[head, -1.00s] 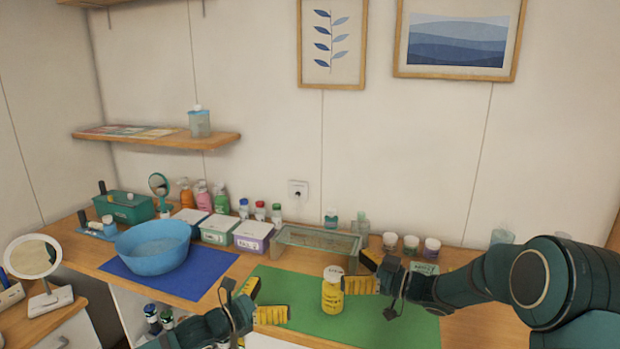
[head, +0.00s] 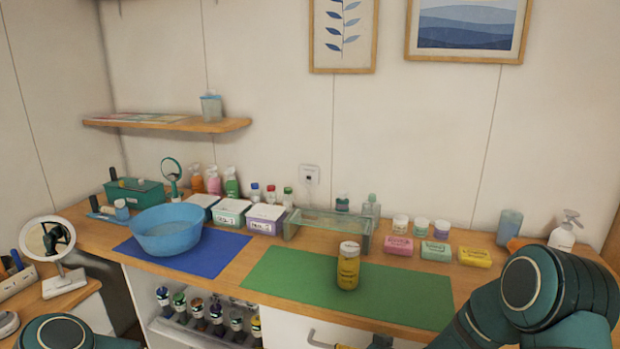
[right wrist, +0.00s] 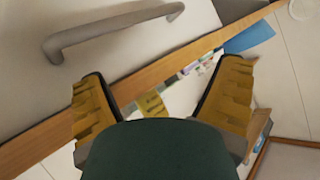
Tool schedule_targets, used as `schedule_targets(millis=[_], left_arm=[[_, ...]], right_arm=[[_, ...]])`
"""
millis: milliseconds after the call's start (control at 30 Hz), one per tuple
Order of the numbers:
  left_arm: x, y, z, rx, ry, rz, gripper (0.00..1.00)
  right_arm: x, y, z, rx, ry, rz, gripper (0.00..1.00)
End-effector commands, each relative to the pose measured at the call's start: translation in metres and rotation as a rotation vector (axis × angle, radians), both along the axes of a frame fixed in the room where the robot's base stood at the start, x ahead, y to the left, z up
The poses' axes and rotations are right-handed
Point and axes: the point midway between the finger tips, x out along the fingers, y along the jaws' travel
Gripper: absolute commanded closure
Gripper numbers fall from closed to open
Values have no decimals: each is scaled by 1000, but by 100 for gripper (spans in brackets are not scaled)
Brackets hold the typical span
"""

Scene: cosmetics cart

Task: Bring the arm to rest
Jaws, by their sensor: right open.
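My right gripper (right wrist: 163,90) is open and empty in the right wrist view, its yellow-padded fingers spread apart. A yellow bottle with a pale lid (head: 348,268) stands upright on the green mat (head: 285,275), clear of both arms.
A blue bowl (head: 166,232) sits on the blue mat (head: 215,262). Lidded boxes, a glass stand (head: 330,222), small jars and coloured soap bars (head: 435,251) line the counter's back. A drawer handle (right wrist: 110,30) is close to my right gripper in the wrist view.

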Motion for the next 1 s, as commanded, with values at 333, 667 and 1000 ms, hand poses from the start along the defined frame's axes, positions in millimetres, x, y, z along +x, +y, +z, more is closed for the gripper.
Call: schedule_targets(millis=[333, 667, 1000], left_arm=[[-79, 92, -82, 456, -302, -508, 0], [-94, 127, -86, 569, -394, -662, 0], [-94, 127, -86, 569, -393, -660, 0]], right_arm=[[-175, 9, -144, -91, 646, -128, 9], [-249, 15, -164, -110, 883, -134, 9], [-248, 15, -163, -110, 882, -135, 9]])
